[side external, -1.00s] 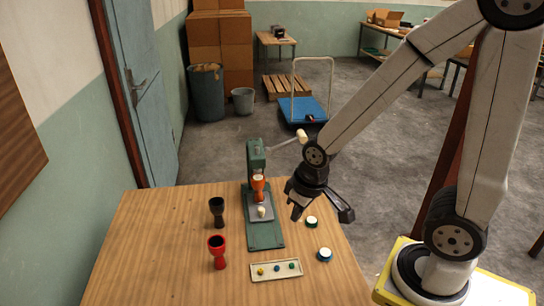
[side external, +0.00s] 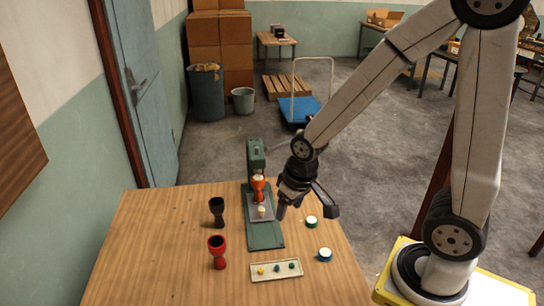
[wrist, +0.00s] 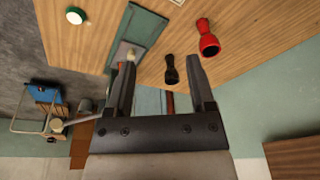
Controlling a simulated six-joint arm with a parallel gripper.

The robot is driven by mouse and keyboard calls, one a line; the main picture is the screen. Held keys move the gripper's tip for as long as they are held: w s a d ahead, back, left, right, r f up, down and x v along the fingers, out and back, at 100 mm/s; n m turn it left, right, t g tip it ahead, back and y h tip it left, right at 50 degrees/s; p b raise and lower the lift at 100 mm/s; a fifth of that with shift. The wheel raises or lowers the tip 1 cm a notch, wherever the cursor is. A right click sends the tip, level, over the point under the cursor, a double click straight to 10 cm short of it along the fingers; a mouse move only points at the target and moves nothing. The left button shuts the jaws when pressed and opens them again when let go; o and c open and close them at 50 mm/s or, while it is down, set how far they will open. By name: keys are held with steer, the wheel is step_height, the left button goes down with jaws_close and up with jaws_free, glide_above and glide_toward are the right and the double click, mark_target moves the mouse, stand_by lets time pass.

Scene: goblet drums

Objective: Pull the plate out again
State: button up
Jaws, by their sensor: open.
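A grey plate (side external: 268,215) lies on the base of a green press (side external: 265,238), with a small cream knob (side external: 262,211) at its near end. An orange-red goblet drum with a pale top (side external: 258,189) stands at the plate's far end, under the press head. My gripper (side external: 308,210) is open and empty, above and to the right of the plate. In the wrist view the knob (wrist: 131,56) shows near the left finger, and the plate is partly hidden by that finger. The fingers (wrist: 162,80) appear apart from the knob.
A black goblet (side external: 217,211) and a red goblet (side external: 217,250) stand left of the press. Two white-topped round pieces (side external: 311,221) (side external: 325,254) lie to the right. A tray (side external: 258,273) with small coloured pieces lies in front.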

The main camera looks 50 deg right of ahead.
steer(key=w+d+f+m+g, duration=0.1)
steer(key=w+d+f+m, duration=0.15)
steer(key=w+m, duration=0.2)
steer(key=w+d+f+m, duration=0.1)
steer(key=w+d+m, duration=0.2)
steer(key=w, duration=0.3)
steer(key=m+g, duration=0.1)
steer(key=m, duration=0.8)
glide_above(261, 208)
step_height(261, 208, down, 8)
steer(key=shift+s+f, duration=0.1)
steer(key=shift+a, duration=0.1)
steer(key=shift+f, duration=3.85)
jaws_close()
